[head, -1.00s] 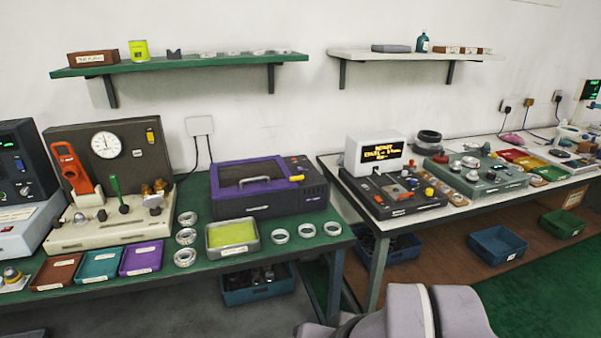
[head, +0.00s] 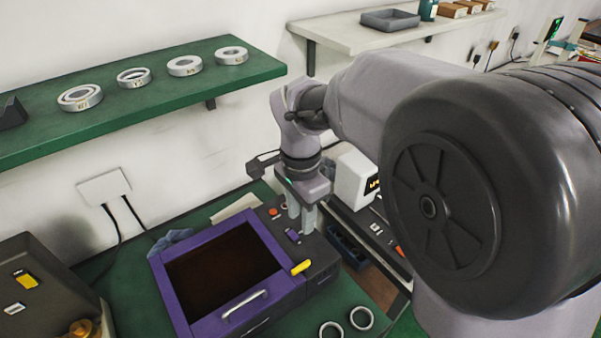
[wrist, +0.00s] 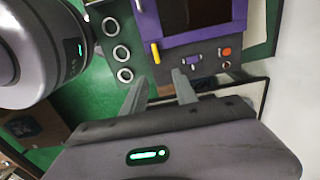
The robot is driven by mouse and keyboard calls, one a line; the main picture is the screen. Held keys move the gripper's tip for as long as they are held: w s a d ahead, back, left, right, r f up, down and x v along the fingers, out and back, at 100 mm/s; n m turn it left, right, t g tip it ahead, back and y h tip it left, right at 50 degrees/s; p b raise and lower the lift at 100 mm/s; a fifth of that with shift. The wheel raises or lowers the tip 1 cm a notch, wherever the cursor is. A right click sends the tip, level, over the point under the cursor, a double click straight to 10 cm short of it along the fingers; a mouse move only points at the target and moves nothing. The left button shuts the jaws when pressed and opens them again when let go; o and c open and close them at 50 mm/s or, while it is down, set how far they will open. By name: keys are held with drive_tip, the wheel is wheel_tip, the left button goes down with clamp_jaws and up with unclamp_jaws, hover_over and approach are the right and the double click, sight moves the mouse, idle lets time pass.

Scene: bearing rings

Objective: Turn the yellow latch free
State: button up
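The yellow latch (head: 301,267) is a short bar at the front right corner of the purple lid frame (head: 178,300) on a dark box machine. It also shows in the wrist view (wrist: 155,53), just beyond the fingertips. My gripper (head: 301,222) points down over the machine's dark control panel, behind the latch in the head view. In the wrist view my gripper (wrist: 159,88) is open, its two fingers apart with nothing between them. The latch appears apart from both fingers. The lid has a dark window and a light handle (head: 244,304).
The panel has an orange button (head: 273,212) and a purple switch (head: 292,236) close to my fingers. Metal rings (wrist: 117,52) lie on the green bench beside the machine. A green shelf (head: 150,105) with several rings hangs behind. A white display box (head: 354,179) stands right.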

drive_tip(key=b, duration=0.2)
hover_over(302, 265)
wheel_tip(302, 265, down, 5)
wheel_tip(302, 265, down, 12)
drive_tip(key=b, duration=0.4)
drive_tip(key=shift+r, duration=0.1)
drive_tip(key=shift+c, duration=0.2)
clamp_jaws()
